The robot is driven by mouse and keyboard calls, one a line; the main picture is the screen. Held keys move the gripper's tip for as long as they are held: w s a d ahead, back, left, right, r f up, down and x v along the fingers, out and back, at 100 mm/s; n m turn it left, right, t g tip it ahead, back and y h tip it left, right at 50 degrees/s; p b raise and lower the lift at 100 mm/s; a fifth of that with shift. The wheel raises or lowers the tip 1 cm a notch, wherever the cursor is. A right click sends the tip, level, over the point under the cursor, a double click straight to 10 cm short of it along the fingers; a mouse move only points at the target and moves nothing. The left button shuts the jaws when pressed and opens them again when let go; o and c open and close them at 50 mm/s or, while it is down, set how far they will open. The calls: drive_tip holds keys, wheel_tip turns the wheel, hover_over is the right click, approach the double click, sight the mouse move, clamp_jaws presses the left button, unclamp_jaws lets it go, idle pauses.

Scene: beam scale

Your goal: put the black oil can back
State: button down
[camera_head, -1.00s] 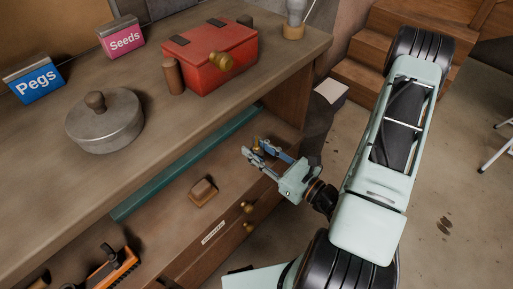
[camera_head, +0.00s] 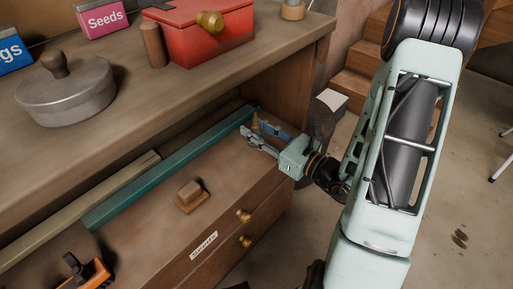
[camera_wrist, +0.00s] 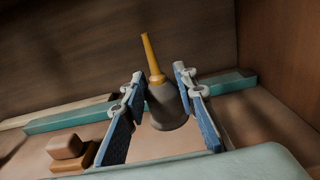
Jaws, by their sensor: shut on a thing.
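The black oil can (camera_wrist: 167,108) is a dark cone with a thin yellow spout. It stands roughly upright between the two blue-padded fingers of my gripper (camera_wrist: 164,110) in the wrist view. In the head view my gripper (camera_head: 259,138) is shut on it at the right end of the lower shelf (camera_head: 150,215).
A teal bar (camera_head: 165,172) lies along the shelf behind the can, with a pale wooden strip (camera_head: 80,210) to its left. A small wooden block (camera_head: 190,195) sits left of my gripper. The upper bench top overhangs the shelf; a side panel (camera_head: 289,98) closes the right end.

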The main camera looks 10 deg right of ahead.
drive_tip(key=w+f, duration=0.1)
drive_tip(key=w+f+b, duration=0.1)
drive_tip(key=f, duration=0.1)
drive_tip(key=w+d+f, duration=0.1)
drive_tip(key=f, duration=0.1)
drive_tip(key=shift+w, duration=0.35)
drive_tip(key=shift+w+d+f+b, duration=0.1)
drive_tip(key=shift+w+f+b, duration=0.1)
drive_tip(key=shift+f+b, duration=0.55)
drive_tip(key=shift+w+f+b, duration=0.15)
drive_tip(key=shift+f+b, duration=0.05)
drive_tip(key=shift+f, duration=0.9)
drive_tip(key=shift+f, duration=0.2)
drive_tip(key=c, duration=1.5)
unclamp_jaws()
drive_tip(key=shift+c, duration=0.2)
drive_tip(key=shift+r, duration=0.15)
drive_tip(key=shift+s+d+r, duration=0.1)
drive_tip(key=shift+r, duration=0.05)
drive_tip(key=p+v, duration=0.2)
drive_tip(key=v, duration=0.9)
drive_tip(key=shift+s+d+p, duration=0.2)
drive_tip(key=shift+s+p, duration=0.1)
drive_tip(key=shift+s, duration=0.05)
